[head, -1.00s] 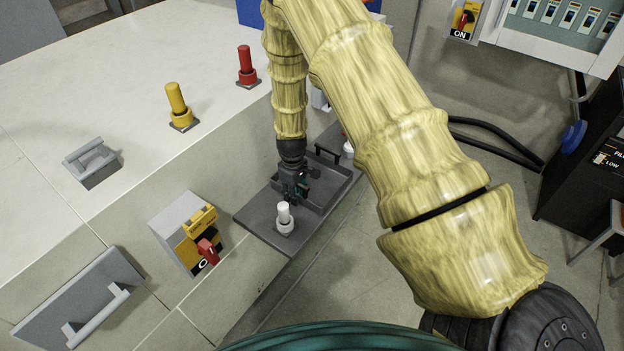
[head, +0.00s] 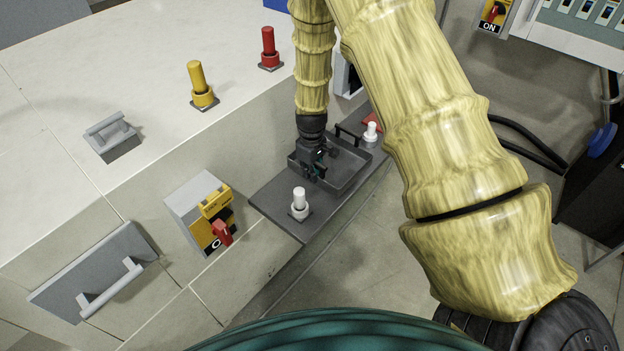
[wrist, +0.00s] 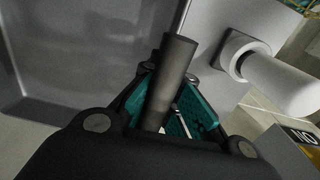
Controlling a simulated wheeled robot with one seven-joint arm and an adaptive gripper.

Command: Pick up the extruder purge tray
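The extruder purge tray (head: 346,172) is a shallow dark grey tray with raised walls. It is over the grey shelf (head: 270,203) on the side of the pale machine. It has a dark bar handle at each end. My gripper (head: 318,168) is at the near-left end of the tray. In the wrist view, the near handle (wrist: 174,65) stands between the teal finger pads of my gripper (wrist: 168,95), which look closed on it. The tray (wrist: 85,60) fills the left of that view. I cannot tell if its underside touches the shelf.
A white knob (head: 300,203) stands close by on the shelf, and another (head: 371,131) beyond the tray. A yellow box with a red switch (head: 221,232) sticks out left of the shelf. Open floor (head: 350,255) lies to the right.

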